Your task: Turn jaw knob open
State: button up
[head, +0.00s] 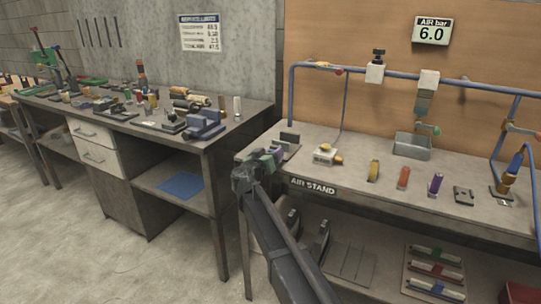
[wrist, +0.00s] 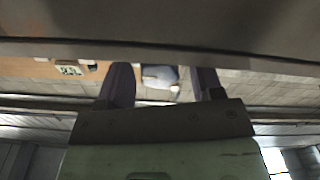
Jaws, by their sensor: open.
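My gripper (head: 272,156) is at the left front corner of the air stand bench (head: 350,178), close to a small grey block with an upright plate (head: 289,140). In the wrist view my gripper (wrist: 162,82) has its two dark purple fingers apart. A pale grey-blue rounded thing (wrist: 160,74) shows in the gap; I cannot tell how far behind the fingers it is, or whether it is the jaw knob. I cannot pick out the jaw knob for certain. A white block with a brass-coloured end (head: 327,154) sits right of my gripper. A blue vise-like tool (head: 205,125) is on the left workbench.
A metal tray (head: 412,146) and several small coloured parts, such as a purple one (head: 436,184), stand on the bench. Blue air pipe (head: 330,65) runs above. A wide dark surface (wrist: 160,38) crosses the upper wrist view.

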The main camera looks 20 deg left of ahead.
jog(key=s+a, duration=0.1)
jog(key=s, duration=0.9)
jog(key=shift+s, duration=0.3)
jog(key=shift+a, duration=0.1)
